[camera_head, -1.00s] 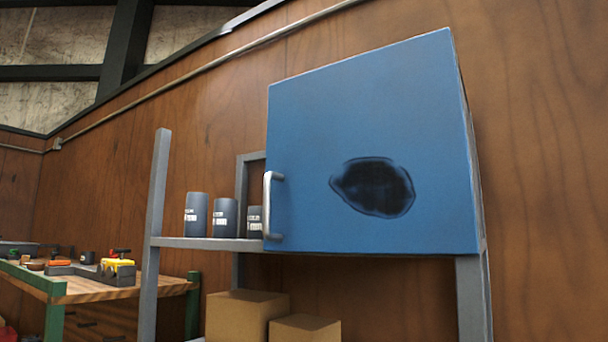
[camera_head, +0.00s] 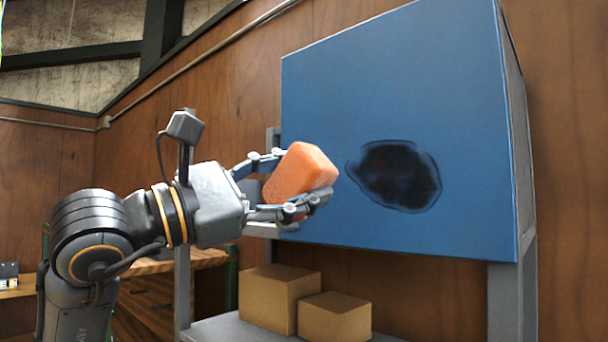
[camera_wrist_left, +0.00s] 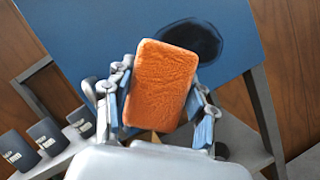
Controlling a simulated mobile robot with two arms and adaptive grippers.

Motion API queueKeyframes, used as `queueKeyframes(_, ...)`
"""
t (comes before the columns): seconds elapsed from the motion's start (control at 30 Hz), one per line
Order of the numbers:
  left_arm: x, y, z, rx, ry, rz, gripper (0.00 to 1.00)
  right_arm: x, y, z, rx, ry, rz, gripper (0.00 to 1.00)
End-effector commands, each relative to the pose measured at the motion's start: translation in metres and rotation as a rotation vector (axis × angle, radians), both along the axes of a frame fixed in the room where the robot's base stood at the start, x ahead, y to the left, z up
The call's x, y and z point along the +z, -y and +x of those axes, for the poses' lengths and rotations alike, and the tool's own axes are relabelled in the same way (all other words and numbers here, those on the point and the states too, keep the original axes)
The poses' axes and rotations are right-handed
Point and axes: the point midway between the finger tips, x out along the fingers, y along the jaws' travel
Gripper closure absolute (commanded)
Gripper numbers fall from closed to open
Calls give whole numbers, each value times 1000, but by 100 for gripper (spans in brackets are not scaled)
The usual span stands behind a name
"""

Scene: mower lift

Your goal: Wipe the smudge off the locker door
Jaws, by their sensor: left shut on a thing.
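The blue locker (camera_head: 400,80) stands on a grey shelf frame, its door shut and facing me. A dark, roughly oval smudge (camera_head: 398,174) marks the lower middle of the door, and it also shows in the left wrist view (camera_wrist_left: 195,37). My left gripper (camera_head: 292,183) is shut on an orange sponge (camera_head: 306,170) and holds it left of the smudge, in front of the door's left part. In the left wrist view the sponge (camera_wrist_left: 162,85) sits between both fingers. I cannot tell whether it touches the door. The door handle is hidden behind my gripper. My right gripper is not in view.
Two cardboard boxes (camera_head: 275,293) stand on the lower shelf (camera_head: 225,330) under the locker. Several dark cans (camera_wrist_left: 47,135) stand on the shelf left of the locker in the left wrist view. A wooden workbench (camera_head: 165,268) is behind my left arm.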

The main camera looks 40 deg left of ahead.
Motion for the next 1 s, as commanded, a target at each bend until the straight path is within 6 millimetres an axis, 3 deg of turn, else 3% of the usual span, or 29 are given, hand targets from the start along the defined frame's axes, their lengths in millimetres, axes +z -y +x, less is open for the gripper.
queueKeyframes(0.17, 1, 1, 14, -3, -3, -1, 70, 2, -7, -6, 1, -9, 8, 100)
queueKeyframes(0.5, 0, 4, 48, -3, -3, -1, 70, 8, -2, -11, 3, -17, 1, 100)
queueKeyframes(1.0, -1, 5, 58, -2, -2, 1, 70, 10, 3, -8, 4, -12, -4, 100)
